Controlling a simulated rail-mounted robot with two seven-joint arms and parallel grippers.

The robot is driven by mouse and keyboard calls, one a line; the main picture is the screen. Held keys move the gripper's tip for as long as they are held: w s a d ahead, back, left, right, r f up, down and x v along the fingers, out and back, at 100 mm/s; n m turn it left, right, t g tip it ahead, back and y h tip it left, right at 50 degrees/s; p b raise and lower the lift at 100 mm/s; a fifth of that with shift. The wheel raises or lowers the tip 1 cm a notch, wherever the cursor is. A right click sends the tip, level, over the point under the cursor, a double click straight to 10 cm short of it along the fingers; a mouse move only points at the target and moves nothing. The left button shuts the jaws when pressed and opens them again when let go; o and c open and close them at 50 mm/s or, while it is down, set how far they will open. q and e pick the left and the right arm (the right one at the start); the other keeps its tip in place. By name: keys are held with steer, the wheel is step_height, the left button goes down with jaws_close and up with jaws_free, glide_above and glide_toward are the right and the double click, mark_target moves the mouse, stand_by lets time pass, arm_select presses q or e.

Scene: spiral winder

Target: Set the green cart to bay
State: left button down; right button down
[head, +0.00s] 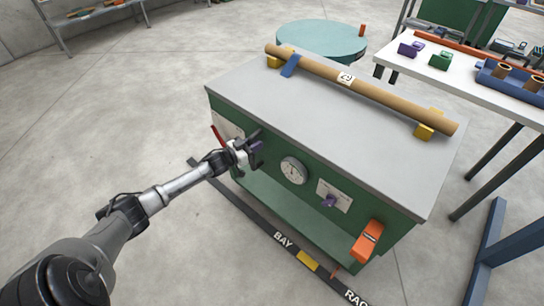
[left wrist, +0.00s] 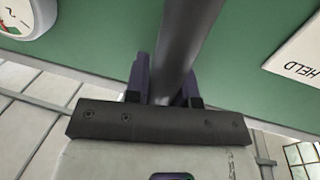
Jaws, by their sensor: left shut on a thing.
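The green cart (head: 270,185) has a grey top and stands in the middle of the head view. Its front carries a round gauge (head: 293,170), a purple knob (head: 329,201) and an orange part (head: 367,241) at the lower right. A dark floor strip along its front reads BAY (head: 283,240) and RAC, partly cut off, with a yellow patch (head: 307,260) between. A small orange pointer (head: 335,272) shows near the RAC end. My left gripper (head: 254,149) is at the cart's left front, its purple fingers shut around a dark grey bar (left wrist: 190,35). My right gripper is out of view.
A cardboard tube (head: 375,92) labelled 29 lies on yellow supports on the cart top. A round teal table (head: 320,38) stands behind. A white table (head: 470,85) with blocks is at right; a blue frame (head: 510,243) at lower right. Floor at left is clear.

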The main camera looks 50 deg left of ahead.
mark_target(237, 122)
arm_select(q)
steer(key=a+b, duration=0.2)
steer(key=a, duration=0.2)
steer(key=s+a+b, duration=0.1)
steer(key=a+b, duration=0.1)
steer(key=a, duration=0.3)
steer(key=a+b, duration=0.2)
steer(key=a, duration=0.3)
steer(key=shift+s+a, duration=0.2)
steer(key=shift+s, duration=0.1)
steer(key=c, duration=1)
jaws_free()
steer(key=shift+o, duration=0.2)
